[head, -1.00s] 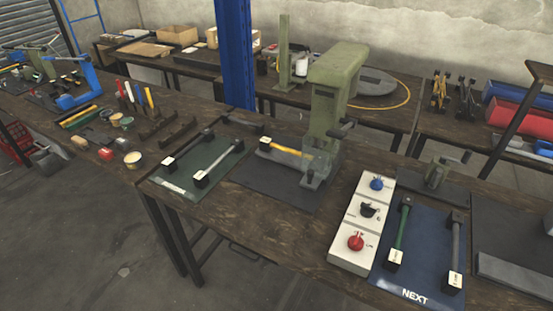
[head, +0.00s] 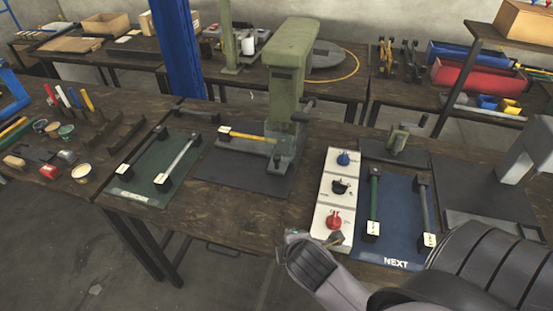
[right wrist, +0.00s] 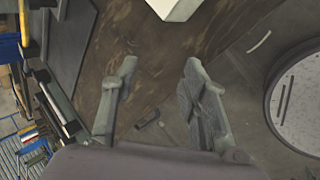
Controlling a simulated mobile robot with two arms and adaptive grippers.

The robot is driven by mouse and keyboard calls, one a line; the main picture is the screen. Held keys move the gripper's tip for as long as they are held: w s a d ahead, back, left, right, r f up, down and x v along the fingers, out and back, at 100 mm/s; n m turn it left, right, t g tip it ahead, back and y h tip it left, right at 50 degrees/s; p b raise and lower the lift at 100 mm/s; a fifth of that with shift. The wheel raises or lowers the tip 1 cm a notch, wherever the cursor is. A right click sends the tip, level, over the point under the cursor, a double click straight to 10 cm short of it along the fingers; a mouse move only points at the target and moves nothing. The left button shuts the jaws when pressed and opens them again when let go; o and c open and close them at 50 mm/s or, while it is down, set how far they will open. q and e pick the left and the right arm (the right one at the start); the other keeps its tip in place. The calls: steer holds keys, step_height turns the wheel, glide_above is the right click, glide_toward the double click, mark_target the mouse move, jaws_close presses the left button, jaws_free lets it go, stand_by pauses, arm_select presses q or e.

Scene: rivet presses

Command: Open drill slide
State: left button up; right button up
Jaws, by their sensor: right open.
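A green press-like machine (head: 291,75) stands on a dark mat on the workbench. A clear guard (head: 287,150) is at its lower front, and a yellow-handled bar (head: 250,135) runs into it from the left. I cannot tell which part is the drill slide. A dark lever (head: 302,110) is on the machine's right side. My right gripper (head: 316,246) is at the bench's front edge, below the white control box and well apart from the machine. Its two fingers (right wrist: 160,78) are spread with nothing between them. My left gripper is not in view.
The white control box (head: 327,214) has blue, black and red knobs. A blue mat (head: 398,232) with green and grey bars lies right of it. A green mat (head: 150,188) with two bars lies left of the machine. Bare bench lies between machine and control box.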

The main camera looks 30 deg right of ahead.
steer(key=w+r+n, duration=0.1)
steer(key=w+n, duration=0.1)
steer(key=w+d+r+n+t+h, duration=0.1)
steer(key=w+n, duration=0.1)
steer(key=n, duration=0.1)
steer(key=w+d+r+n+t, duration=0.1)
steer(key=w+n, duration=0.1)
steer(key=shift+d+r+n+h, duration=0.2)
steer(key=shift+r+n+h, duration=0.05)
steer(key=shift+n+h, duration=0.15)
steer(key=w+d+r+n+t+h, duration=0.25)
steer(key=w+r+n, duration=0.25)
steer(key=n, duration=0.3)
glide_toward(277, 159)
steer(key=shift+n+y, duration=0.25)
steer(key=shift+n, duration=0.15)
steer(key=x, duration=0.9)
steer(key=shift+w+d, duration=0.25)
jaws_close()
